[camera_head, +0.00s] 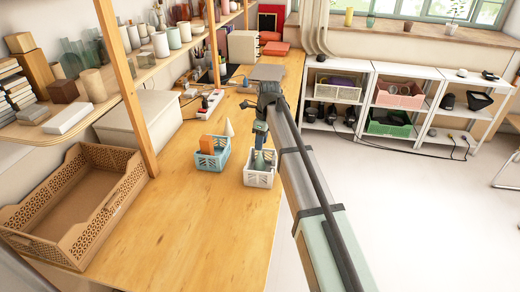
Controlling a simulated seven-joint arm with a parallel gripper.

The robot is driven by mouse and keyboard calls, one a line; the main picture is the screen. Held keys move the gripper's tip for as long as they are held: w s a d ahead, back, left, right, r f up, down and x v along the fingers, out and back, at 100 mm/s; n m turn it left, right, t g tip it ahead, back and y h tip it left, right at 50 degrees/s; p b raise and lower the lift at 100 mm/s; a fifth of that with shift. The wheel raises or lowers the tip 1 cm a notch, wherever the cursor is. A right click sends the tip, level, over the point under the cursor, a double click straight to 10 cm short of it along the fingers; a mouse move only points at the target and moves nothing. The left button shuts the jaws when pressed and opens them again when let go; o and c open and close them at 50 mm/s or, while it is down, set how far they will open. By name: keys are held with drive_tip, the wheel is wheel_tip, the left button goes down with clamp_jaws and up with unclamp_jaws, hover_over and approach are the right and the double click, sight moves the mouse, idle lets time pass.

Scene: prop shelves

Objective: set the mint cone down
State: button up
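My gripper (261,140) points down over a small white basket (259,181) on the wooden table. A grey-green, tapered thing (260,160), perhaps the mint cone, shows in the basket just below the fingers. It looks upright with its narrow end up. I cannot tell whether the fingers touch it or whether they are open or shut. A pale cream cone (229,129) stands upright behind a light blue basket (212,161), left of my gripper. The blue basket holds an orange block (207,145).
A large brown crate (75,205) lies at the table's left, with a pale box (150,121) behind it. A wooden shelf post (128,85) rises there. Power strips and small items lie farther back. The table's front middle is clear.

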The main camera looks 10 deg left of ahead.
wheel_tip(320, 180, up, 6)
drive_tip(key=shift+d+r, duration=0.25)
drive_tip(key=shift+d, duration=0.15)
